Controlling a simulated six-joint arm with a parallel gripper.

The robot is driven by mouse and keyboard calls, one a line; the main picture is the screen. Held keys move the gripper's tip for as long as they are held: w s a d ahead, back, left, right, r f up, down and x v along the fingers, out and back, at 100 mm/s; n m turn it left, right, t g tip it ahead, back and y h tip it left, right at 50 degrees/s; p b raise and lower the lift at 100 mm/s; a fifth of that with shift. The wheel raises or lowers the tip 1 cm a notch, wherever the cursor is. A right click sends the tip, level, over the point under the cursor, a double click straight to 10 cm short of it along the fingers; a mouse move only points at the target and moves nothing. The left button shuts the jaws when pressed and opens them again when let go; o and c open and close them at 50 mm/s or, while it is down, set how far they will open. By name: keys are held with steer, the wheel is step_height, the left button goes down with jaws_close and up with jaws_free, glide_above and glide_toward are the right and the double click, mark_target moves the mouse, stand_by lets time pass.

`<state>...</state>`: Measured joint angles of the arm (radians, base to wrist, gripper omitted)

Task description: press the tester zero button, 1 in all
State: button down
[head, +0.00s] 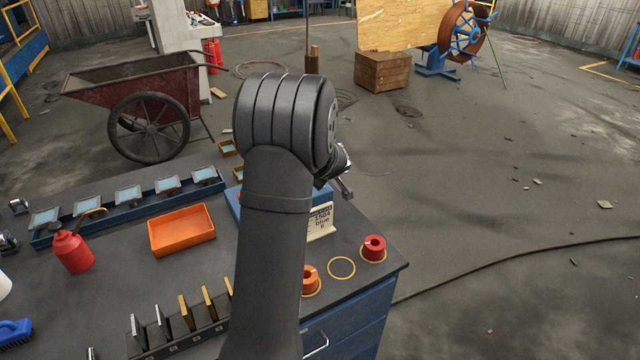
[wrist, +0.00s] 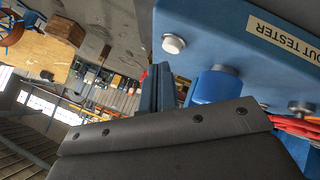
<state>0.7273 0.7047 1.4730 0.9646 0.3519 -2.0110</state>
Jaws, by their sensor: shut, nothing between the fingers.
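The blue tester (wrist: 205,35) fills the upper right of the wrist view, with a label ending "OUT TESTER". A round white button (wrist: 173,43) stands out from its face; I cannot read any marking that names it the zero button. A blue cylinder with a grey end (wrist: 215,85) is beside it. In the head view the tester (head: 322,191) is mostly hidden behind my arm. My gripper (head: 344,187) is partly hidden there too, above the bench's right part. It is shut and empty. I cannot tell whether it touches the tester.
A card (head: 320,222) stands at the tester's front. Red (head: 374,246) and orange (head: 310,280) spools sit near the bench's right edge. An orange tray (head: 181,230), a red oil can (head: 72,252) and a slotted rack (head: 180,343) are to the left. Red cables (wrist: 297,127) show in the wrist view.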

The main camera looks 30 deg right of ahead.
steer(key=shift+f, duration=0.1)
stand_by(0.5)
steer(key=shift+f, duration=0.35)
steer(key=shift+f, duration=0.4)
stand_by(0.7)
steer(key=shift+r, duration=0.85)
steer(key=shift+r, duration=2.5)
steer(key=shift+f, duration=0.1)
